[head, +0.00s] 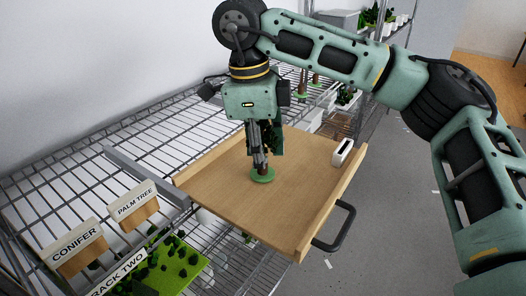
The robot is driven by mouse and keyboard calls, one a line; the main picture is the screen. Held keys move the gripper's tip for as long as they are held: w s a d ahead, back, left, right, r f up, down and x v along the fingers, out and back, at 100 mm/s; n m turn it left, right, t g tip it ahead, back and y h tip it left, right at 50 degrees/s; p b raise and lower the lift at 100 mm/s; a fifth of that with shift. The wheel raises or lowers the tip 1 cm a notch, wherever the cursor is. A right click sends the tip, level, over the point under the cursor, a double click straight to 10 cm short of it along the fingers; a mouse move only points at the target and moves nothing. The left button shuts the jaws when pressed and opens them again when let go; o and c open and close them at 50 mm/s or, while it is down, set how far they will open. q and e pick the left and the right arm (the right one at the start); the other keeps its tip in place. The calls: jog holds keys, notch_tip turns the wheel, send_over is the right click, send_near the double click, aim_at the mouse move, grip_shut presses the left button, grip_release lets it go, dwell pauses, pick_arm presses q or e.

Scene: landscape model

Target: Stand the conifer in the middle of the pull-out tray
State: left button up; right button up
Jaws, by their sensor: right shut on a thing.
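The wooden pull-out tray (226,206) projects from the wire rack, with a dark handle (337,226) on its right side. My right gripper (260,160) points straight down over the tray's middle and is shut on the conifer. The conifer's round green base (262,176) shows below the fingertips, upright and at or just above the tray floor; I cannot tell whether it touches. Most of the conifer is hidden by the gripper. My left gripper is out of view.
A small white object with a dark slot (342,152) is at the tray's right rim. Left are CONIFER (77,246) and PALM TREE (133,203) signs and a green landscape piece (165,268). More model plants stand on the rack behind. The tray floor around the base is clear.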

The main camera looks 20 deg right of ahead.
aim_at(258, 122)
jog(key=shift+f, duration=0.1)
dwell(0.3)
jog(key=o, duration=1.4)
jog(key=shift+o, duration=0.2)
jog(key=shift+w+a+r+p, duration=0.1)
jog(key=shift+a+r+p, duration=0.15)
jog(key=shift+r+p, duration=1.35)
jog(key=shift+a+r+p, duration=0.2)
jog(key=shift+r+p, duration=0.85)
jog(key=shift+r, duration=0.9)
jog(key=shift+d+f, duration=0.1)
